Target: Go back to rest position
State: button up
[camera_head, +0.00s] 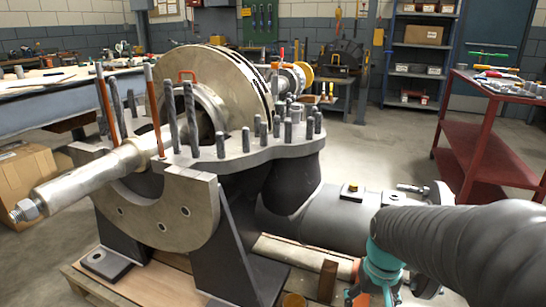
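My arm, in a dark ribbed sleeve, comes in from the right edge in the head view. Its lower end has teal and orange parts, and my gripper (376,284) shows only in part near the bottom edge. The fingertips are not clear, so I cannot tell whether it is open or shut. It appears in front of and to the right of the open split casing (180,215), near the grey pipe section (335,212). I see no object clearly held in it.
The casing holds a shaft (85,182) and a large disc-shaped rotor (225,80), with several upright studs around the flange. It stands on a wooden pallet (90,285). A red cart (490,150) with tools is at right, a workbench (60,95) at left. Floor between casing and cart is clear.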

jog(key=s+a+r+t+p, duration=0.2)
jog(key=s+r, duration=0.2)
jog(key=r, duration=0.3)
jog(key=s+a+r+n+t+p, duration=0.1)
jog(key=s+a+r+t+p, duration=0.1)
jog(key=s+r, duration=0.3)
jog(key=shift+a+r+t, duration=0.25)
jog(key=shift+r+t, duration=0.05)
jog(key=shift+r, duration=0.8)
